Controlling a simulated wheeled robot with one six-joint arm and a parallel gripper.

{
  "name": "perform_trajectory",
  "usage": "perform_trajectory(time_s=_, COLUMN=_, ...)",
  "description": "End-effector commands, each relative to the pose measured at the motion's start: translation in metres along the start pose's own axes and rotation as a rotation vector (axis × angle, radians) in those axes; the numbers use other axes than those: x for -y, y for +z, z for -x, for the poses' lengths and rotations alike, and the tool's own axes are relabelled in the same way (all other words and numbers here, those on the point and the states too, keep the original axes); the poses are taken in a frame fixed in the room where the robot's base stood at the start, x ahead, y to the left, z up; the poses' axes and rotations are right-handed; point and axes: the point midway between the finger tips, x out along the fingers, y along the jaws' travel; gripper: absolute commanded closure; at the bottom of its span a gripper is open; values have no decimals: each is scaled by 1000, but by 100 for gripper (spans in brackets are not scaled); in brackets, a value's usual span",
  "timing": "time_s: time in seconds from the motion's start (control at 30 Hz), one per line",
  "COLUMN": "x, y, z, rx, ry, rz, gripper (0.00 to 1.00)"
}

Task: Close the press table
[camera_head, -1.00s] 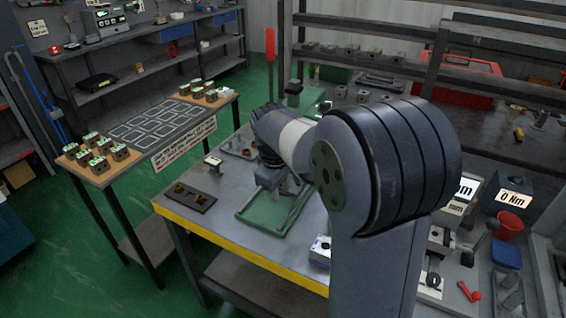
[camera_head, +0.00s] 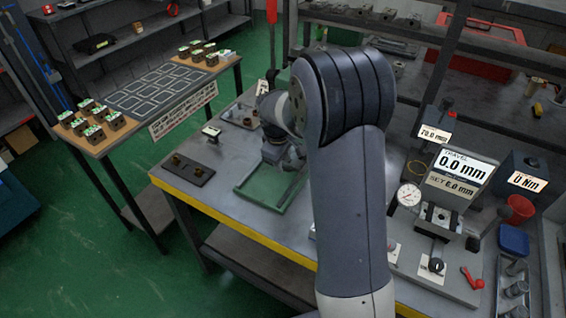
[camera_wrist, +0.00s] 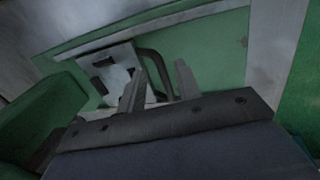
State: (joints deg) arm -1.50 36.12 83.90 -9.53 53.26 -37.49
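A green press base (camera_head: 268,190) with a tray-like flat part stands on the workbench, left of my arm. In the wrist view green press parts (camera_wrist: 200,50) fill much of the picture, with a pale metal plate (camera_wrist: 113,70) between them. A dark curved handle (camera_wrist: 152,58) stands out beside the plate. My gripper (camera_wrist: 158,80) has its two fingers apart, with the handle showing between and beyond them. I cannot tell whether they touch it. In the head view my gripper (camera_head: 292,163) is low over the green base, and my arm hides part of the press.
The grey workbench (camera_head: 225,190) has a yellow front edge. A dark plate with two brown knobs (camera_head: 188,169) lies at its left. A display reading 0.0 mm (camera_head: 465,166), a dial gauge (camera_head: 409,195) and a red cup (camera_head: 519,208) stand right of my arm. A side table (camera_head: 150,95) holds several blocks.

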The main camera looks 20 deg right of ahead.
Motion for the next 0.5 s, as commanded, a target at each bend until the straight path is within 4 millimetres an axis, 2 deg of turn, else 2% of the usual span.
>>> perform_trajectory(time_s=0.2, x=0, y=0, z=-14, rx=0, ry=0, rz=0, gripper=68)
perform_trajectory(time_s=0.43, x=0, y=0, z=-15, rx=0, ry=0, rz=0, gripper=68)
perform_trajectory(time_s=0.5, x=0, y=0, z=-14, rx=0, ry=0, rz=0, gripper=72)
